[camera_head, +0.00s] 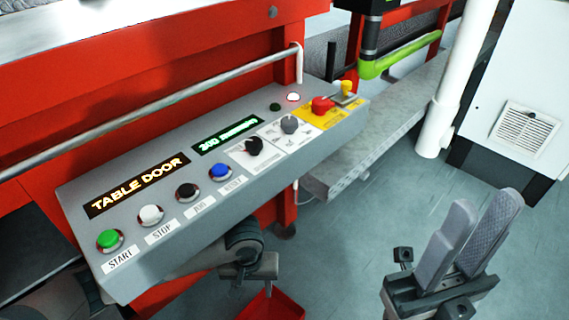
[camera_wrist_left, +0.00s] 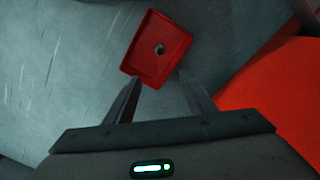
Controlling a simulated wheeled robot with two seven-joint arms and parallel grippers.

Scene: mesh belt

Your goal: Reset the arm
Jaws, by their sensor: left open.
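My left gripper (camera_wrist_left: 160,82) is open and empty in the left wrist view, its two fingers apart above the floor and a red tray (camera_wrist_left: 167,40). In the head view a dark part of my left arm (camera_head: 245,240) shows below the front edge of the grey control panel (camera_head: 215,222); the left fingertips cannot be made out there. My right gripper (camera_head: 487,222) is at the lower right of the head view. Its two grey fingers point up, stand apart and hold nothing.
The panel carries green (camera_head: 110,239), white (camera_head: 151,214), black (camera_head: 187,191) and blue (camera_head: 220,171) buttons, and a red knob (camera_head: 322,104). A metal rail (camera_head: 150,115) runs behind it. A white post (camera_head: 450,85) and white cabinet (camera_head: 520,80) stand right. Floor (camera_head: 365,230) between the grippers is clear.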

